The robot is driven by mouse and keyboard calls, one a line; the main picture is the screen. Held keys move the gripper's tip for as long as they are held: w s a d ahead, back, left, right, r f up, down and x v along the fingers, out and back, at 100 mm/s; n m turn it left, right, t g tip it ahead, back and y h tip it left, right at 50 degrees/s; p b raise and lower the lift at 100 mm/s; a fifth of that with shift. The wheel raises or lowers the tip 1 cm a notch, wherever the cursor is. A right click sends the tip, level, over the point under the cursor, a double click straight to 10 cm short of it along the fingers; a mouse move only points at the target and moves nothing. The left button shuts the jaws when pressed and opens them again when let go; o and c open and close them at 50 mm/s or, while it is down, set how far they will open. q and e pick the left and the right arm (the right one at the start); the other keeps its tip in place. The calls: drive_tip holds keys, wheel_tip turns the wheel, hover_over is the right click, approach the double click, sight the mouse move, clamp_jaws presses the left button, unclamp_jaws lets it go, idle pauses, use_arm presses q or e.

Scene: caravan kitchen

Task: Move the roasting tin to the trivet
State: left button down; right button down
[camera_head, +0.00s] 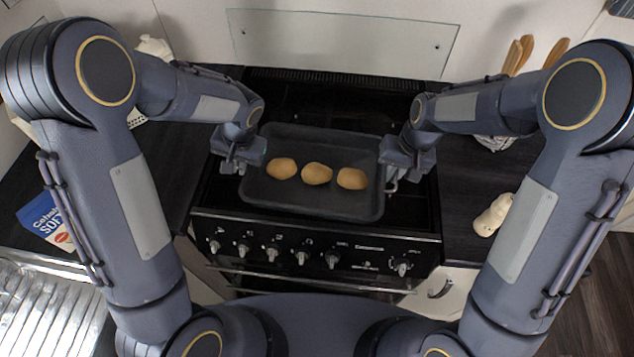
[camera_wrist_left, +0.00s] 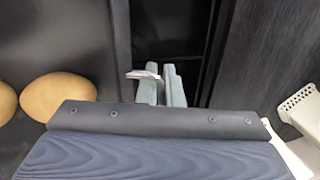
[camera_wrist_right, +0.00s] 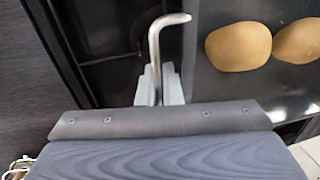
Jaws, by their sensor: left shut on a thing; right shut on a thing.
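The roasting tin (camera_head: 330,205) is a dark rectangular pan with three brown potatoes (camera_head: 317,174) in it. It is over the black stove top in the head view; whether it rests or hangs just above is unclear. My left gripper (camera_head: 241,166) is shut on the tin's left handle, partly seen in the left wrist view (camera_wrist_left: 145,75). My right gripper (camera_head: 391,182) is shut on the right handle, a bent metal bar in the right wrist view (camera_wrist_right: 157,38). I cannot make out a trivet in any view.
The stove front (camera_head: 300,250) has several knobs. Dark worktop lies on both sides. At left are a blue packet (camera_head: 45,220) and a metal sink (camera_head: 40,310). At right are a pale lumpy object (camera_head: 491,215) and wooden utensils (camera_head: 522,52). A pale wall panel (camera_head: 340,40) stands behind.

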idle(0.3)
